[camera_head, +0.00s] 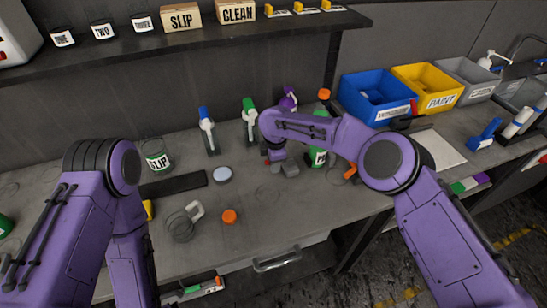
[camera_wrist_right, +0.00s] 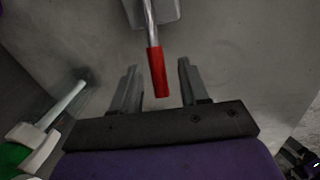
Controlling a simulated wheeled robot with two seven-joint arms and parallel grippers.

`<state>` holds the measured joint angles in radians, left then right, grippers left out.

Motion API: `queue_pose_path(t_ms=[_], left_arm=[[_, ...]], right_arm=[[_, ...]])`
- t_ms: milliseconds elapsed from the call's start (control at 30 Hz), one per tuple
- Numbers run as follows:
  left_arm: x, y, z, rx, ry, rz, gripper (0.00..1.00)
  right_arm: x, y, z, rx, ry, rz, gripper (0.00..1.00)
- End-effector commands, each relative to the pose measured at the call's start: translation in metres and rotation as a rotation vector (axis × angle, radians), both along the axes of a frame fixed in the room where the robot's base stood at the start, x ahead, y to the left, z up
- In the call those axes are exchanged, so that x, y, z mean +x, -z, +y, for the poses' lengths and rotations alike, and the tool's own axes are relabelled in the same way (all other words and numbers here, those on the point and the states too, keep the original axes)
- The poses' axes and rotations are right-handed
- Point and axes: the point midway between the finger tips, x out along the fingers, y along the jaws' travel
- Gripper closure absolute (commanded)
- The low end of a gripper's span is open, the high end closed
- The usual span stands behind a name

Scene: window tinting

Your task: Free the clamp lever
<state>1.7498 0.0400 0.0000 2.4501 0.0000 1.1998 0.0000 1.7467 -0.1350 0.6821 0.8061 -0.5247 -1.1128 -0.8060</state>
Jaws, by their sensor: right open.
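The clamp lever (camera_wrist_right: 157,72), with a red grip on a thin metal rod, shows in the right wrist view. Its rod runs up to a pale grey plate-like part (camera_wrist_right: 165,12) at the top edge. My right gripper (camera_wrist_right: 158,67) is open, with one finger on each side of the red grip and visible gaps to both; it does not hold the grip. In the head view my right gripper (camera_head: 284,167) is low over the bench, and the lever there is largely hidden by my wrist. My left arm shows at the left, but its gripper is out of view.
Spray bottles with blue (camera_head: 207,130) and green (camera_head: 250,120) heads stand behind on the bench (camera_head: 262,215). A SLIP jar (camera_head: 156,157) and an orange puck (camera_head: 229,216) are left of my right gripper. A green bottle (camera_head: 317,157) stands close on its right. Blue (camera_head: 377,96) and yellow (camera_head: 428,87) bins are farther right.

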Motion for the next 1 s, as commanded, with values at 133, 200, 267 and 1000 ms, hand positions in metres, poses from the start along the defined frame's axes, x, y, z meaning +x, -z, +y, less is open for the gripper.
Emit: queue_pose_path(t_ms=[133, 200, 267, 1000], left_arm=[[0.0, 0.0, 0.0, 0.0, 0.0, -0.001, 0.03], [0.0, 0.0, 0.0, 0.001, 0.0, -0.001, 0.03], [0.0, 0.0, 0.0, 0.001, 0.0, -0.001, 0.03], [0.0, 0.015, 0.0, 0.0, 0.0, 0.0, 0.03]], right_arm=[[0.001, 0.002, 0.0, 0.0, 0.001, -0.001, 0.56], [0.001, 0.002, 0.0, 0.0, 0.0, -0.001, 0.56], [0.001, 0.002, 0.0, 0.0, 0.001, -0.001, 0.66], [0.004, -0.006, -0.011, 0.169, 0.004, 0.058, 1.0]])
